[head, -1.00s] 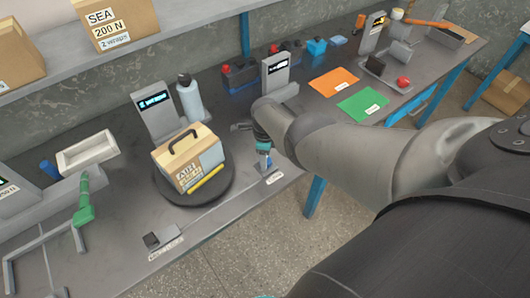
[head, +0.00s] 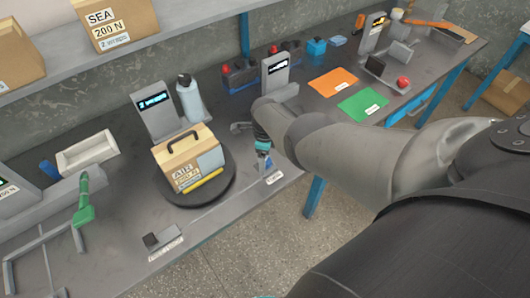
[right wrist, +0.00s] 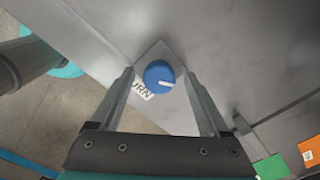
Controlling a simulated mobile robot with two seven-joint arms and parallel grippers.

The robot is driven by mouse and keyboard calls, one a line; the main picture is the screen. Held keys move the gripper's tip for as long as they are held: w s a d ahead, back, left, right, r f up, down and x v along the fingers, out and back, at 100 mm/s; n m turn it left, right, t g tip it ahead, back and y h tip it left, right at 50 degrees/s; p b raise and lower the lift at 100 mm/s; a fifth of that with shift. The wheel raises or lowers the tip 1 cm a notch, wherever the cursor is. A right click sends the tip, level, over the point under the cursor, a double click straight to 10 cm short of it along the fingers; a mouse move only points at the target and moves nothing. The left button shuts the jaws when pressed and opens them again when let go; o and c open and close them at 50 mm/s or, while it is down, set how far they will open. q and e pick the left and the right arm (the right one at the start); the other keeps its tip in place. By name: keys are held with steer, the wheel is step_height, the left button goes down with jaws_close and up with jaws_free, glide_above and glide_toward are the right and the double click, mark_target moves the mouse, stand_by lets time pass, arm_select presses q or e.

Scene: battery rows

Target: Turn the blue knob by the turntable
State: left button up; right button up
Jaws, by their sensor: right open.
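The blue knob (right wrist: 158,75) sits on the bench by its front edge, with a white pointer line toward the right of the right wrist view. A white label reading "URN" (right wrist: 143,90), partly hidden, lies beside it. My right gripper (right wrist: 158,80) is open, its fingers on either side of the knob in that view; I cannot tell whether they touch it. In the head view my right gripper (head: 263,148) hangs over the knob, right of the dark turntable (head: 228,178). A cardboard box (head: 188,160) with a handle and an "AIR" label stands on the turntable. My left gripper is not in view.
A grey display unit (head: 153,110) and a bottle (head: 189,98) stand behind the turntable. Another display unit (head: 275,75) stands behind my right gripper. Orange (head: 334,82) and green (head: 363,104) mats lie to the right. A small dark switch box (head: 158,240) is at the front edge.

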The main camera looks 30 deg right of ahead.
step_height(320, 180, up, 15)
steer(key=p, duration=1)
steer(key=shift+r, duration=0.1)
stand_by(0.4)
